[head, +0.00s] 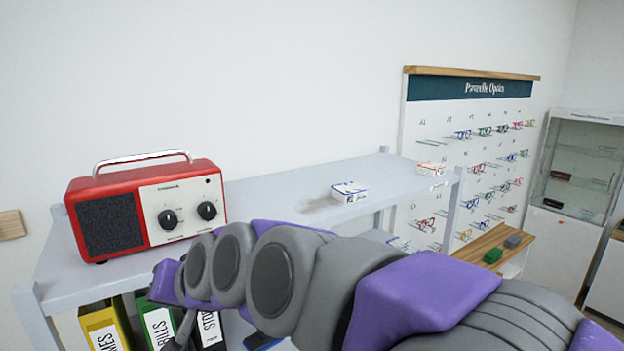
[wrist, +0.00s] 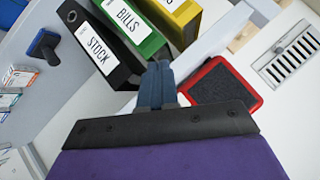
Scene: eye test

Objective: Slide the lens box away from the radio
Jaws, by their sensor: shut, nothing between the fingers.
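The red radio (head: 100,188) stands on the left of the pale shelf top, with a dark speaker and two knobs. Part of it shows in the wrist view (wrist: 225,88). A small white and blue box (head: 349,192) lies on the shelf to the right of the radio, apart from it. My gripper (wrist: 160,70) is shut and empty in front of the binders. In the head view my arm hides part of the shelf's front edge.
Yellow (head: 104,328), green (head: 158,325) and black (head: 209,328) binders stand below the shelf top (head: 285,187). An eyeglass display board (head: 425,120) and a glass cabinet (head: 585,165) stand at right.

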